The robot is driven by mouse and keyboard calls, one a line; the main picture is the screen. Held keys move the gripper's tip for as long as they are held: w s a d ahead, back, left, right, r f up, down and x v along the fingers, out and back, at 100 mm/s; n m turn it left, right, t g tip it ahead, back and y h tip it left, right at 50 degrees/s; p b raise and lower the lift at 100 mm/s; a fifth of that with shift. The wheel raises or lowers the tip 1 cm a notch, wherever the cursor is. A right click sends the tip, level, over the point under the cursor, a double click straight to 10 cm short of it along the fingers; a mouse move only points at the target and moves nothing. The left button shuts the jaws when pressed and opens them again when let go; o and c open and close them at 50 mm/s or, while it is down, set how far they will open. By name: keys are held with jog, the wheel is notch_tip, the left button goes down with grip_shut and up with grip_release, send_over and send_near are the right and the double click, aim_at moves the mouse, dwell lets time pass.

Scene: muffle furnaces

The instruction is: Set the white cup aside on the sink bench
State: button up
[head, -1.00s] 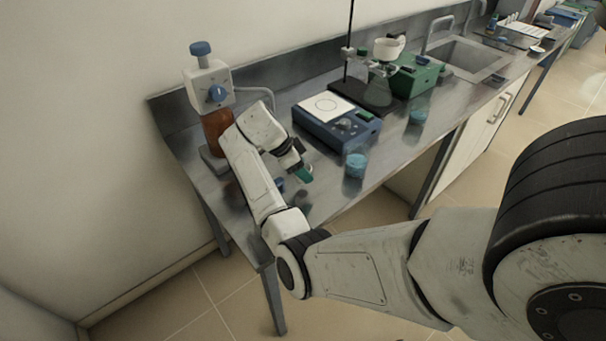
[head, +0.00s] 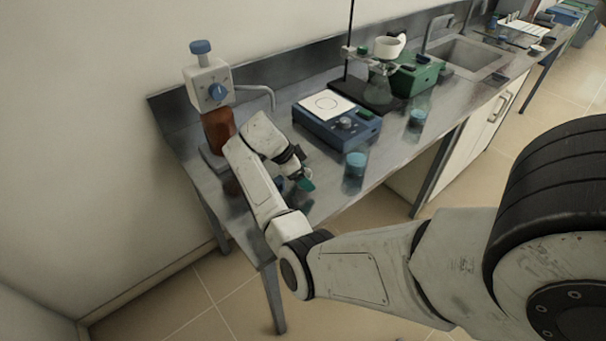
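A white cup-shaped vessel (head: 387,47) sits high at the dark stand, above a clear flask (head: 378,90); I cannot tell whether it is the task's white cup. A smaller white round item (head: 537,50) is far off near the sink. The metal bench (head: 240,205) runs from the near left to the sink (head: 465,57) at the back right. My gripper (head: 304,184) points down low over the near left of the bench, with a teal piece at its tip. Its fingers are too small to read, and no white cup shows at it.
A brown bottle with a white dispenser head (head: 210,90) stands left of my gripper. A blue device with a white plate (head: 335,120), blue-lidded jars (head: 354,172) (head: 416,120) and a green box (head: 415,72) stand to the right. Some bench front is clear.

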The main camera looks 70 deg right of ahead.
jog(key=v, duration=1.2)
jog(key=shift+r+b, duration=0.15)
jog(key=shift+b, duration=0.3)
